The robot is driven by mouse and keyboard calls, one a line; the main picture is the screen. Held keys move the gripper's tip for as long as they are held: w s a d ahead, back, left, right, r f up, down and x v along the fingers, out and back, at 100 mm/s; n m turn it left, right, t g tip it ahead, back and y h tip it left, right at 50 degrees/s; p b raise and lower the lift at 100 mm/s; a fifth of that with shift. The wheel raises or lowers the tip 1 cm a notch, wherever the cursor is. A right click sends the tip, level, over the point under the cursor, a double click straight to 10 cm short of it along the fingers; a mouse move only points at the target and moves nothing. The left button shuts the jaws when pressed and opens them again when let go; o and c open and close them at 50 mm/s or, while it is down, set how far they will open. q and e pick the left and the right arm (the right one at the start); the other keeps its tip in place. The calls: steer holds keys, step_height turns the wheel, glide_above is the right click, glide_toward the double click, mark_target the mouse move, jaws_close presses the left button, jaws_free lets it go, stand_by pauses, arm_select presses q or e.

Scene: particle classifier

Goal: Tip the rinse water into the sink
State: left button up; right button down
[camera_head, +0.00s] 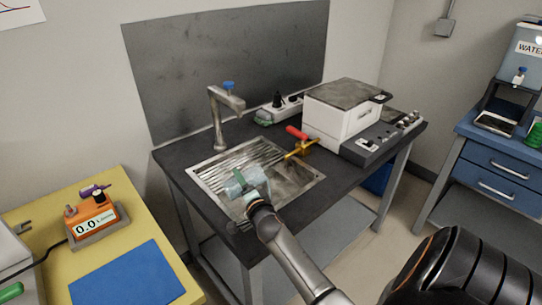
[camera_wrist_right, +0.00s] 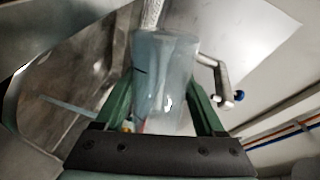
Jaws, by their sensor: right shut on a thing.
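The sink (camera_head: 305,188) is a steel basin with a ribbed drainer, set into a dark bench. My right gripper (camera_head: 246,186) is over its left part and shut on a clear beaker (camera_head: 234,184). In the right wrist view the beaker (camera_wrist_right: 166,75) sits between the green fingers of the gripper (camera_wrist_right: 165,95) and is strongly tilted. A pale speckled strip (camera_wrist_right: 152,14) shows at its mouth; it looks like water running out. How much water is left inside I cannot tell. My left gripper is not in view.
A tap (camera_head: 216,115) with a blue knob stands behind the sink. A red-handled brass tool (camera_head: 300,143) lies at the sink's right edge, near a grey-white machine (camera_head: 345,110). A yellow table (camera_head: 40,204) with an orange meter (camera_head: 92,219) is at left.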

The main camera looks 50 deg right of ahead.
mark_target(251, 170)
steer(key=shift+s+d+r+m+p, duration=0.2)
steer(key=shift+d+r+m+p, duration=0.35)
steer(key=shift+p, duration=0.35)
stand_by(0.4)
steer(key=shift+d+r+m+y+p, duration=0.15)
steer(key=shift+r+m+y+p, duration=0.35)
steer(key=shift+m+p, duration=0.65)
stand_by(0.9)
steer(key=shift+s+d+r+m+p, duration=0.2)
steer(key=shift+d+r+m+p, duration=0.15)
steer(key=shift+r+m+p, duration=0.65)
stand_by(0.7)
steer(key=shift+s+d+r+m+p, duration=0.1)
steer(key=shift+d+m+p, duration=0.25)
steer(key=shift+m+p, duration=0.35)
stand_by(0.7)
steer(key=shift+s+d+r+m+t+y, duration=0.15)
steer(key=shift+d+r+m+t+y, duration=0.25)
steer(key=shift+m, duration=0.3)
stand_by(0.9)
